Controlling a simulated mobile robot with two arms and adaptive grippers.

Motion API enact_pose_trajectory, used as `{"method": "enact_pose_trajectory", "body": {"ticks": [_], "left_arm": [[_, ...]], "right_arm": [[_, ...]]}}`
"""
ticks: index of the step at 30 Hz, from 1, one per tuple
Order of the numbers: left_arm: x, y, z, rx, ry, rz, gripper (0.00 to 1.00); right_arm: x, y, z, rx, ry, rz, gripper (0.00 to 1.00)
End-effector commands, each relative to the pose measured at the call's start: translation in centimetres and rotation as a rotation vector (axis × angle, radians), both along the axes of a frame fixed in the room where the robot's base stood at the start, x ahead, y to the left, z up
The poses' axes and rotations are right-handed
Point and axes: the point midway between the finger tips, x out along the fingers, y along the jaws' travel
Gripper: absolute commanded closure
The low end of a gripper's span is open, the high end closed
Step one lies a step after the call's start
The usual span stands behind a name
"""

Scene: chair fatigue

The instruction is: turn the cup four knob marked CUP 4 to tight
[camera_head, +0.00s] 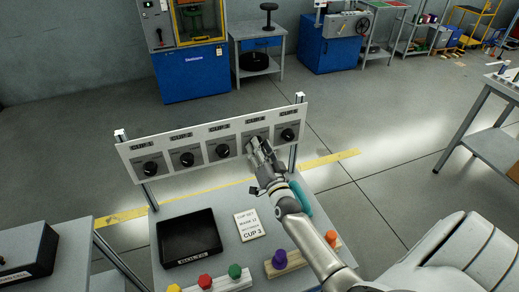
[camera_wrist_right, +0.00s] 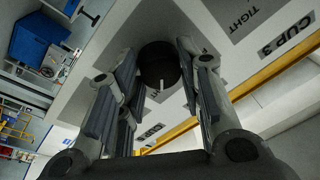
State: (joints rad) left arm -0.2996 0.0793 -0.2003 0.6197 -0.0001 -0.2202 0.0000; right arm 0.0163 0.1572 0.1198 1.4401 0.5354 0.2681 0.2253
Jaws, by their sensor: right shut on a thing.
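The white panel (camera_head: 170,138) carries a row of black dial knobs. In the head view, my right gripper (camera_head: 258,148) reaches the fourth knob from the left and hides it. In the right wrist view, that black round knob (camera_wrist_right: 160,66) sits between the two fingers of my right gripper (camera_wrist_right: 158,60), which are shut on it. A short white pointer line shows on the knob. The neighbouring plate (camera_wrist_right: 287,37) at right reads CUP 3 and TIGHT. The fourth knob's own markings are too covered to read. My left gripper is not in view.
The fifth knob (camera_head: 287,134) is just right of my gripper, near a panel post (camera_head: 293,158).

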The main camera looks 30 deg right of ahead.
Motion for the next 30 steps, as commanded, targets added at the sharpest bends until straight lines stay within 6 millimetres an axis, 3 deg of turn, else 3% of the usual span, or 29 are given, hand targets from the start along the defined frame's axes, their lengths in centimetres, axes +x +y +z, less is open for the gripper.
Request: {"method": "enact_pose_trajectory", "body": {"ticks": [5, 6, 11, 23, 30], "left_arm": [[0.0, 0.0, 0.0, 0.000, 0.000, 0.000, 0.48], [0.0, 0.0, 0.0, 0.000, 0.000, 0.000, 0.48], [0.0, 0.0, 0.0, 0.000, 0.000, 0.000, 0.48], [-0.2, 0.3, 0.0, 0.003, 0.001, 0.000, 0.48], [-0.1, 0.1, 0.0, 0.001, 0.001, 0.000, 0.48]], "right_arm": [[0.0, 0.0, 0.0, 0.004, -0.002, 0.000, 0.90], [0.0, 0.0, 0.0, 0.004, -0.002, 0.000, 0.65], [0.0, 0.0, 0.0, 0.002, -0.001, 0.000, 0.44], [-0.4, 0.1, -0.1, 0.001, 0.001, 0.001, 0.44], [-3.6, 0.9, -0.7, 0.002, 0.003, 0.000, 0.44]]}}
